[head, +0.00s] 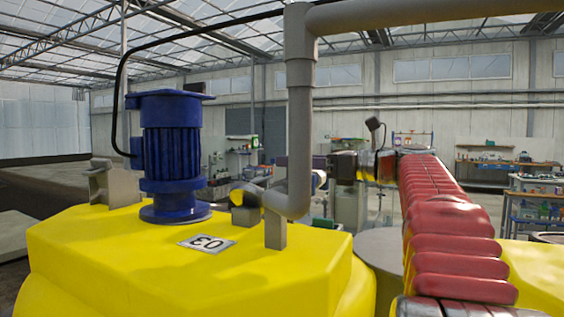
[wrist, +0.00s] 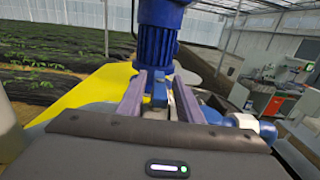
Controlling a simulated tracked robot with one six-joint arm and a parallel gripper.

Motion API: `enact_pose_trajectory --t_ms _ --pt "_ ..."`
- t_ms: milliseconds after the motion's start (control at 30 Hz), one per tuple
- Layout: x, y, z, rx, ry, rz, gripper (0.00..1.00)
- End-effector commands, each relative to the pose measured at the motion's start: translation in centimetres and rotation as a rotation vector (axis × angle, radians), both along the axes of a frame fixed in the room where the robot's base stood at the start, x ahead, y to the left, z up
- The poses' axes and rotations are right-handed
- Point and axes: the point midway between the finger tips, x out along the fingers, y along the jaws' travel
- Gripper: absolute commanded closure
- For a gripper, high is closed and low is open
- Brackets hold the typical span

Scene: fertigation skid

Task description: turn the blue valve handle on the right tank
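My gripper (wrist: 160,76) is in the middle of the wrist view, its two purple-grey fingers apart. A narrow upright blue piece (wrist: 159,92), which looks like the valve handle, shows between the fingers. I cannot tell whether either finger touches it. A blue and white pipe fitting (wrist: 242,122) lies just right of the fingers. In the head view my gripper (head: 300,163) is partly hidden behind the grey pipe, at the far end of my red-sleeved arm. The handle cannot be made out there. A yellow tank (head: 130,245) fills the lower left; another yellow surface (head: 535,265) shows at right.
A blue motor (head: 172,150) stands on the yellow tank; a blue motor also rises beyond my fingers in the wrist view (wrist: 156,45). A thick grey pipe (head: 299,130) runs up and across between the head camera and my gripper. Workbenches (head: 540,195) stand farther back.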

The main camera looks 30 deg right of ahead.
Motion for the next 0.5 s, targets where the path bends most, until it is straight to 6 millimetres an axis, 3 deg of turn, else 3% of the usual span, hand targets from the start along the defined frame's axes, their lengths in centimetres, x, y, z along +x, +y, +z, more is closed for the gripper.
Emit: enact_pose_trajectory --t_ms 500 --pt "-6.7 -3.9 -0.1 0.0 0.0 -0.003 0.67"
